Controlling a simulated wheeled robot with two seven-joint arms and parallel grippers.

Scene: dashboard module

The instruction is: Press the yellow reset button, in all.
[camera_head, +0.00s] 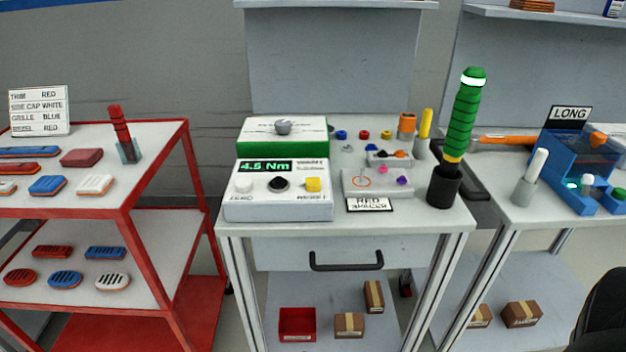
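The yellow button (313,185) sits at the right of the front panel of a white control box (278,211) on the middle bench. A black knob (279,184) and a white button (244,186) are to its left. Above them a dark display (265,167) reads 4.5 Nm in green. I cannot tell from this view whether the yellow button is pressed down. Neither of my grippers is in view. Nothing covers the yellow button.
A green-edged box (283,135) stands behind the control box. To the right are a small grey fixture (377,183), a RED SPACER sign (370,205) and a tall green tool (464,115) in a black holder. A red cart (172,145) stands left, a blue LONG station (575,165) right.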

